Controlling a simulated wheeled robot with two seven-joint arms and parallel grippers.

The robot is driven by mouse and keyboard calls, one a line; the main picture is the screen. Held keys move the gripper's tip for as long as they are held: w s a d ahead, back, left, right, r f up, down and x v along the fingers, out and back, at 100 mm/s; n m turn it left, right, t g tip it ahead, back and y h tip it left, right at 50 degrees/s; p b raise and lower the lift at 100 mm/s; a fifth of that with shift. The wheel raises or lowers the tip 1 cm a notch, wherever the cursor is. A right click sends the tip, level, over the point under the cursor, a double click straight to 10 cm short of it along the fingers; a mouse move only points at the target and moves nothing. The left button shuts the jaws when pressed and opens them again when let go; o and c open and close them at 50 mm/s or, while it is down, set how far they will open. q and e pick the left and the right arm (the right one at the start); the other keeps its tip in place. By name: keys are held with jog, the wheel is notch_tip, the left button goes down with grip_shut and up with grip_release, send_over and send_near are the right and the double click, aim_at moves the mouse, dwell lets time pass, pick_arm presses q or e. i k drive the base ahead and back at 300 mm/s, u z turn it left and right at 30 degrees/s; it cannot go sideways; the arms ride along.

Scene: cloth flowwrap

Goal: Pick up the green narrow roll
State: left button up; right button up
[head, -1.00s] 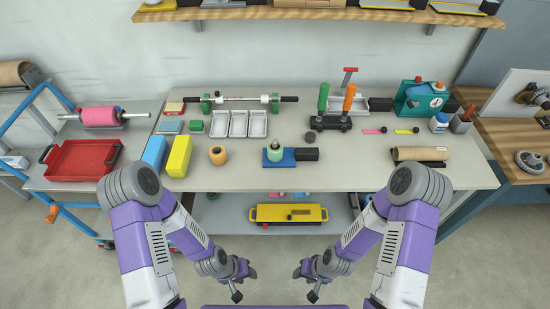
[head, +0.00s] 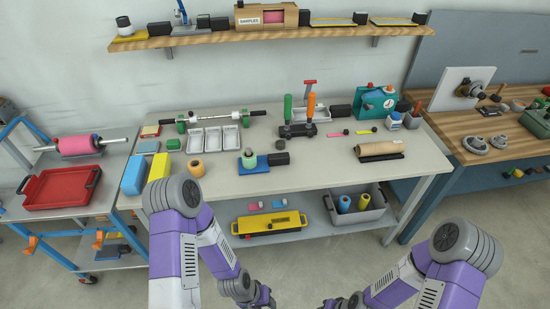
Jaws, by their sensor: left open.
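A pale green narrow roll (head: 249,158) stands upright on a blue base (head: 262,167) near the front middle of the workbench. A dark block sits at the base's right end. My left gripper (head: 264,300) is low in front of the bench, at the bottom of the head view, open and well apart from the roll. My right gripper (head: 336,303) is also low at the bottom edge, to the right of the left one. It is partly cut off and too small to tell its jaws.
An orange-brown roll (head: 196,168) and a yellow block (head: 160,166) stand left of the green roll. Metal trays (head: 214,140) lie behind it. A brown roll (head: 380,149) lies at right. The lower shelf holds a yellow case (head: 268,223) and a grey bin (head: 331,210) with rolls.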

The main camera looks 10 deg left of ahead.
aim_at(249, 163)
jog(key=z, duration=0.05)
jog(key=i, duration=0.75)
jog(key=u, duration=1.75)
